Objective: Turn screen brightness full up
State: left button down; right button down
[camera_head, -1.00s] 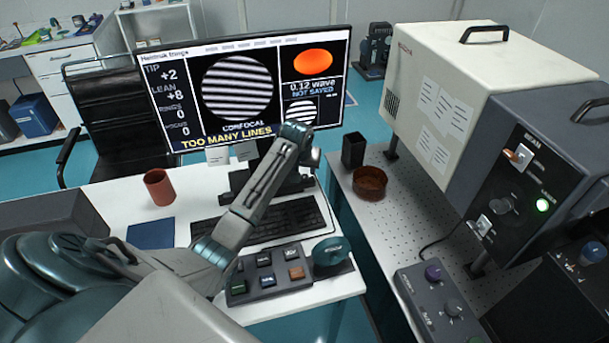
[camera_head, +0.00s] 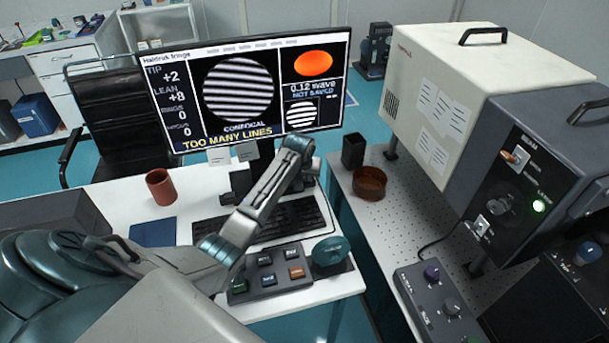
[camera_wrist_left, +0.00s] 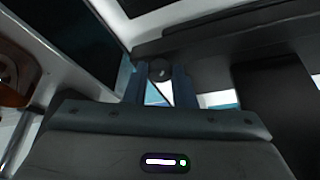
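The screen (camera_head: 255,45) stands on the white desk, lit, with black-and-white stripes, an orange oval and the words "TOO MANY LINES". My left gripper (camera_head: 300,146) is at the screen's lower right edge, its far end partly hidden by my own arm. In the left wrist view, my two bluish fingers (camera_wrist_left: 158,88) stand apart. A small dark round knob (camera_wrist_left: 160,70) shows between their tips, below a dark bar; whether the fingers touch it is unclear. My right gripper is not in view.
Under my arm are a keyboard (camera_head: 285,218) and a button box (camera_head: 268,284) beside a teal round knob (camera_head: 330,252). A red-brown cup (camera_head: 160,187) and blue pad (camera_head: 153,232) lie left. A brown bowl (camera_head: 369,184) and black holder (camera_head: 353,150) stand on the right table.

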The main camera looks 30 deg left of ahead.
pick_arm(q)
jog(key=shift+a+r+m+h+p, duration=0.1)
jog(key=shift+m+h+p, duration=0.2)
jog(key=shift+m+p, duration=0.3)
jog(key=shift+m+h+p, duration=0.3)
jog(key=shift+m+p, duration=0.15)
jog(key=shift+m, duration=0.25)
jog(key=shift+a+m+h+p, duration=0.15)
jog(key=shift+m+h+p, duration=0.15)
jog(key=shift+m, duration=0.6)
jog(key=shift+m+h, duration=0.3)
jog(key=shift+m, duration=0.5)
jog(key=shift+a+m+h, duration=0.1)
jog(key=shift+m+h, duration=0.4)
jog(key=shift+m, duration=1)
